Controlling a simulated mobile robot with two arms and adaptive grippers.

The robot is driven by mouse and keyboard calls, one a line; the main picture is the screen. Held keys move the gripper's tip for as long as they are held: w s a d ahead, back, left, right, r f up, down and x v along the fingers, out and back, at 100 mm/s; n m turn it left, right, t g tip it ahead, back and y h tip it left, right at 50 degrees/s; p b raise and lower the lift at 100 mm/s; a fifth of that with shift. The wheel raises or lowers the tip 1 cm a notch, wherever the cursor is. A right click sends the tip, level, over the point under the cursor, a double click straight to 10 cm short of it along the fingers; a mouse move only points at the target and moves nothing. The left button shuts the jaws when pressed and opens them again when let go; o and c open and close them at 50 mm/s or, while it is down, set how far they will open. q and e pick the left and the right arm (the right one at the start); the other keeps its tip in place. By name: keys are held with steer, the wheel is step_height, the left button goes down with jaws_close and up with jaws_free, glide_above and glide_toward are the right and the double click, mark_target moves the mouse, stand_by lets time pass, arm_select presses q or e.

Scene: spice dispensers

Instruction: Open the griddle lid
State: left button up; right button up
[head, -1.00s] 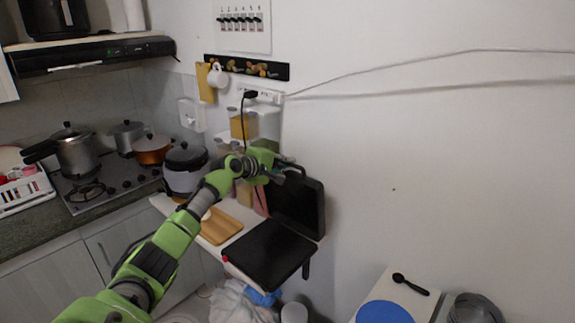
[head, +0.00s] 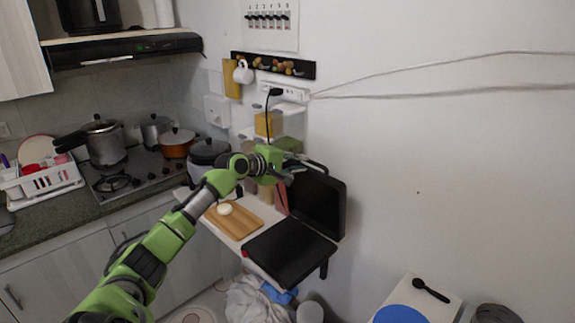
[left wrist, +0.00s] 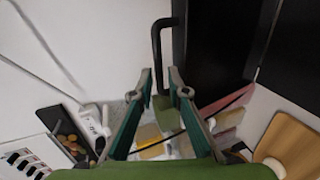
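The black griddle stands on a white shelf against the wall; its flat base (head: 288,250) lies level. Its lid (head: 318,207) is raised and stands upright at the back. The lid's bar handle (head: 315,165) shows at its top edge, and also in the left wrist view (left wrist: 157,52). My left gripper (head: 284,172) is beside the lid's upper left edge. In the left wrist view its fingers (left wrist: 160,82) are apart with nothing held, and the handle is just beyond the tips. My right gripper is not in view.
A wooden board (head: 238,222) with a pale round item lies left of the griddle. A rice cooker (head: 208,160) and spice dispensers (head: 268,124) stand close behind my arm. A black cable hangs nearby. The space right of the lid is clear wall.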

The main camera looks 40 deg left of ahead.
arm_select(q)
steer(key=v, duration=0.6)
stand_by(0.6)
